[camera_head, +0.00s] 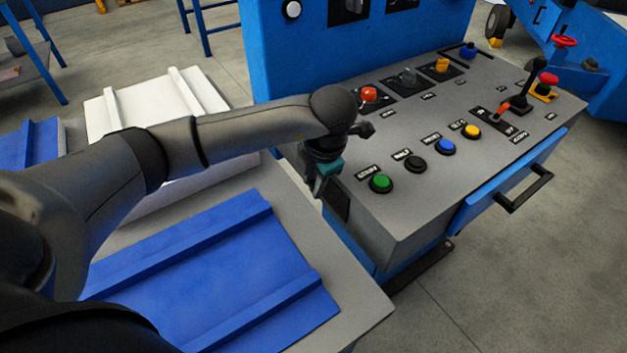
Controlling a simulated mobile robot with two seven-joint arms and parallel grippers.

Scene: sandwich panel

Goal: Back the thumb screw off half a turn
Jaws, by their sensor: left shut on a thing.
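My left gripper (325,184) is at the near left end of the grey control console, pointing down beside its side face. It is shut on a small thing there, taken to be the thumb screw. The screw itself is hidden behind the gripper and wrist, so its turn cannot be seen. My right gripper is not in view.
The console top (420,210) carries a green button (380,183), a red knob (369,94), a black lever (525,85) and other controls. A blue drawer (512,183) sticks out in front. A blue ribbed panel (200,270) lies on the table below my left arm.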

